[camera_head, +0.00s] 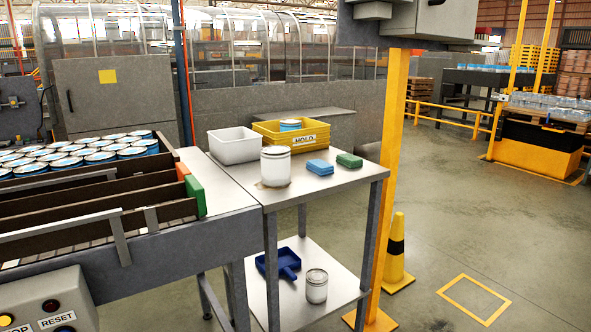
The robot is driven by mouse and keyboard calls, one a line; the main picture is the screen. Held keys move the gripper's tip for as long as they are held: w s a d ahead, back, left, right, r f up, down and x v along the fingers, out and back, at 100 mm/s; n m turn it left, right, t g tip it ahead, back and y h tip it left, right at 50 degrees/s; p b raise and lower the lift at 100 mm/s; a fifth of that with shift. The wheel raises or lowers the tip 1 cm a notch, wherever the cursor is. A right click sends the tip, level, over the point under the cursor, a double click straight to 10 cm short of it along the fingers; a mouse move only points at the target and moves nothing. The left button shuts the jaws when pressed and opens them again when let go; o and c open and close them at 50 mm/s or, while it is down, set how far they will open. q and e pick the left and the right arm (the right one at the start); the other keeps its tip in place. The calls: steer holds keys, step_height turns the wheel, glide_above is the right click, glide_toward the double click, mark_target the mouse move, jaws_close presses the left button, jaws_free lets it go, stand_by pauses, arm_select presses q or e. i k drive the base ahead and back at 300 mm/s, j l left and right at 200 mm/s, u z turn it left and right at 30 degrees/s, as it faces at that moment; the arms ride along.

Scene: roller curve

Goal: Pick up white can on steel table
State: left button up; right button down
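A white can (276,167) with a light grey lid stands upright on the top of the steel table (246,181), near its front left part. A brownish patch shows around the foot of the can. Another whitish can or jar (317,286) stands on the lower shelf of the same table. Neither of my grippers shows in this view.
Behind the can are a white bin (235,146) and a yellow HOLD bin (266,138) with a blue-lidded can inside. A yellow post (391,150) rises by the table's right side. A conveyor (160,249) adjoins on the left.

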mark_target(275, 160)
steer(key=i+l+u, duration=0.1)
steer(key=l, duration=0.35)
steer(key=i+l+u, duration=0.1)
steer(key=l, duration=0.35)
steer(key=i+l+u, duration=0.1)
steer(key=i+l, duration=0.15)
steer(key=l, duration=0.25)
steer(key=i+l+u, duration=0.1)
steer(key=l, duration=0.35)
